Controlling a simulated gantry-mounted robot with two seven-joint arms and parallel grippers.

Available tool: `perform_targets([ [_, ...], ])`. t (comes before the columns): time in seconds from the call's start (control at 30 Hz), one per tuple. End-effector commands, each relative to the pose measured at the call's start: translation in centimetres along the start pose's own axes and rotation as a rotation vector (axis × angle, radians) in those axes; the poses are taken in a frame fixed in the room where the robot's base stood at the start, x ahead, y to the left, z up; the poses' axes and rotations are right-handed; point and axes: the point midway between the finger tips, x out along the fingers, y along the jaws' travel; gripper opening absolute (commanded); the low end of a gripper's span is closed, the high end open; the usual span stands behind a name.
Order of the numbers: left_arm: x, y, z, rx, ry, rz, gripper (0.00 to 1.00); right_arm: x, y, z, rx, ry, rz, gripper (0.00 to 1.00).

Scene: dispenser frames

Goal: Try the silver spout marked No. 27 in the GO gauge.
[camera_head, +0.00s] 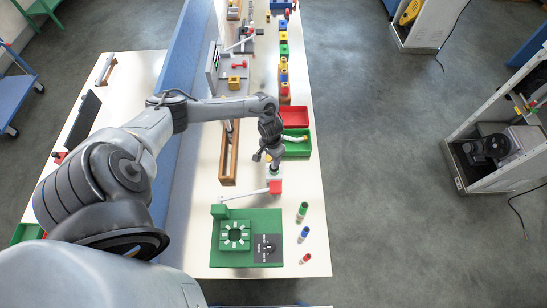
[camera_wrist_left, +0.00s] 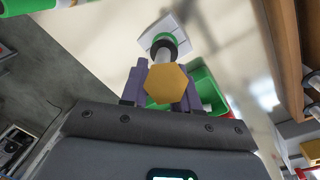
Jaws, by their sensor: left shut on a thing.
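My left gripper (camera_head: 274,163) points down over the white table. In the left wrist view, its two dark fingers (camera_wrist_left: 161,91) are shut on a silver spout (camera_wrist_left: 159,57) with a yellow hexagonal end (camera_wrist_left: 168,83). No number is readable on it. Beyond the spout's dark far end is a green ring (camera_wrist_left: 165,39) on a white square plate (camera_wrist_left: 155,27), which looks like the GO gauge. The far end overlaps the ring, but I cannot tell whether it is inside. My right gripper is not in view.
A green fixture (camera_head: 217,255) with a dark round opening stands nearer. Green (camera_head: 302,211), blue (camera_head: 303,234) and red (camera_head: 306,258) capped pieces stand at its right. Red (camera_head: 294,109) and green (camera_head: 300,154) trays lie beyond my gripper. A wooden rack (camera_head: 228,165) stands left.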

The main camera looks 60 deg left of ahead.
Motion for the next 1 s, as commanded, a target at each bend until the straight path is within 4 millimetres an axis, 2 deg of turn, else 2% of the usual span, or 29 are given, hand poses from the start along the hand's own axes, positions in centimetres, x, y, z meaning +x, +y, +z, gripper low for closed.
perform_targets([
  [1.0,2.1,-0.2,0.0,-0.001,0.0,0.0,0.0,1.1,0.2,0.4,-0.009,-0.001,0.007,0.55],
])
